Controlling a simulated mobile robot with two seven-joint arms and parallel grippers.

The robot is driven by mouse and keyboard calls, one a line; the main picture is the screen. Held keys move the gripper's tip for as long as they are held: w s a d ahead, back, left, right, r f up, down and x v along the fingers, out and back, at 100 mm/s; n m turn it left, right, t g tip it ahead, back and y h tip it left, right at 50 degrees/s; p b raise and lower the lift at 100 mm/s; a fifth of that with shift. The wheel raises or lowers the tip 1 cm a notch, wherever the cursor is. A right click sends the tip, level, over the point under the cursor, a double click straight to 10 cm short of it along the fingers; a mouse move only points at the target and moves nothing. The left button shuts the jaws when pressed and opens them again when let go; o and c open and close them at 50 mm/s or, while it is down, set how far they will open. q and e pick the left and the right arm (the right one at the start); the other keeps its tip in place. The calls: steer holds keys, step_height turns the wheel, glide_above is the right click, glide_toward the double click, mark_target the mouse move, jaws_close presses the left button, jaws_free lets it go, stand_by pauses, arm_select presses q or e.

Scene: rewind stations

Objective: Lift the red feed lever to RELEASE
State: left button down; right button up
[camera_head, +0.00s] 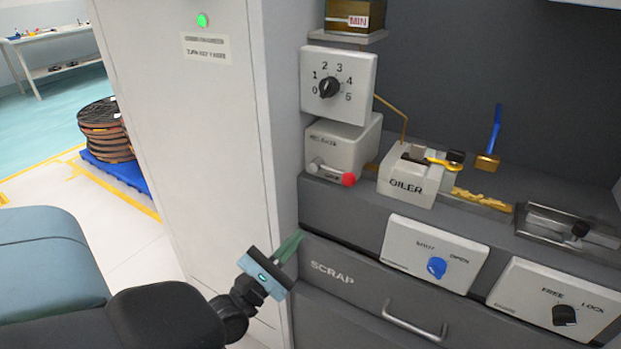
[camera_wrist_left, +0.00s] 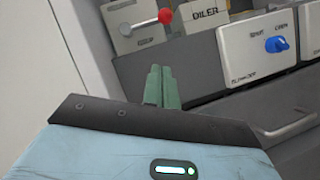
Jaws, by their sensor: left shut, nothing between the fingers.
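The red feed lever shows as a red knob (camera_head: 348,180) on a short metal rod at the front of a pale box (camera_head: 343,147), left of the oiler. The rod lies roughly level across the box front. In the left wrist view the red knob (camera_wrist_left: 165,16) is above the fingertips, near the top edge. My left gripper (camera_head: 297,236) is shut and empty, below and to the left of the knob and apart from it. Its green fingers (camera_wrist_left: 158,70) are together in the wrist view. The lettering by the lever is too small to read surely. My right gripper is not seen.
The oiler box (camera_head: 411,182) stands right of the lever box. A dial panel (camera_head: 357,75) is above it. A scrap drawer with a handle (camera_head: 414,322) and a blue-knob panel (camera_head: 410,262) are below. A tall grey cabinet side (camera_head: 215,130) stands left. Open floor lies further left.

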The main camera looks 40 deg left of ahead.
arm_select(q)
steer(key=s+d+r+p+x, duration=0.1)
steer(key=r+p+x, duration=0.1)
steer(key=x, duration=1)
steer(key=shift+d+r+p, duration=0.15)
steer(key=shift+d+p, duration=0.15)
